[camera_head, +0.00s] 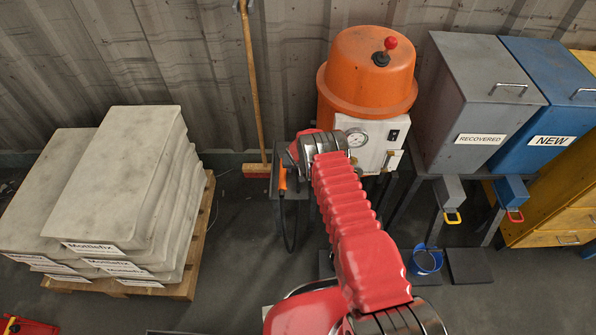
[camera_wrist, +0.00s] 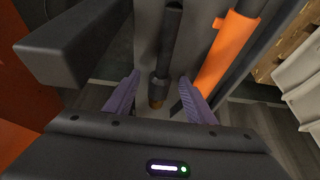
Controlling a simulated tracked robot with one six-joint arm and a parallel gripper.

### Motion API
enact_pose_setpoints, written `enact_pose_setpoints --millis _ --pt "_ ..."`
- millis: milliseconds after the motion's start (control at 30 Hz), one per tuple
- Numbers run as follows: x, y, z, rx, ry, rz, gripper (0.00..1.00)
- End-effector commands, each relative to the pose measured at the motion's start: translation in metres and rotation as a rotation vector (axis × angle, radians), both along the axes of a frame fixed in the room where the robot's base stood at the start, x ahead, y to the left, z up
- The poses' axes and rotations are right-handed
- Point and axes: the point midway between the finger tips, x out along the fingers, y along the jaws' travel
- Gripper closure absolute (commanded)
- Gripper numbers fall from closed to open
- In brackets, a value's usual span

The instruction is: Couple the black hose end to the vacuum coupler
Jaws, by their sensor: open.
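In the wrist view a black hose end (camera_wrist: 160,84) with a small brass-coloured tip lies between the two purple fingers of my gripper (camera_wrist: 159,78). The fingers are open, with a visible gap on each side of the hose end. In the head view my arm hides the gripper; a black hose (camera_head: 288,228) hangs below an orange part (camera_head: 282,181) beside the machine. The vacuum machine (camera_head: 366,82) has an orange dome and a white panel with a gauge.
An orange part (camera_wrist: 226,52) lies right of the hose end in the wrist view, with a dark block (camera_wrist: 85,45) at left. Grey (camera_head: 478,95) and blue (camera_head: 550,85) bins stand right of the machine. A pallet (camera_head: 185,280) of sacks is left, a broom (camera_head: 254,90) behind.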

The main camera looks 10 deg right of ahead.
Motion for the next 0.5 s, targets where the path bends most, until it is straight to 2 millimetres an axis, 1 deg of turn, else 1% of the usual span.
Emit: enact_pose_setpoints --millis 133,500 --pt "0.0000 -0.0001 0.0001 0.000 0.000 0.000 0.51" --pt "0.0000 -0.0002 0.0001 0.000 0.000 0.000 0.77"
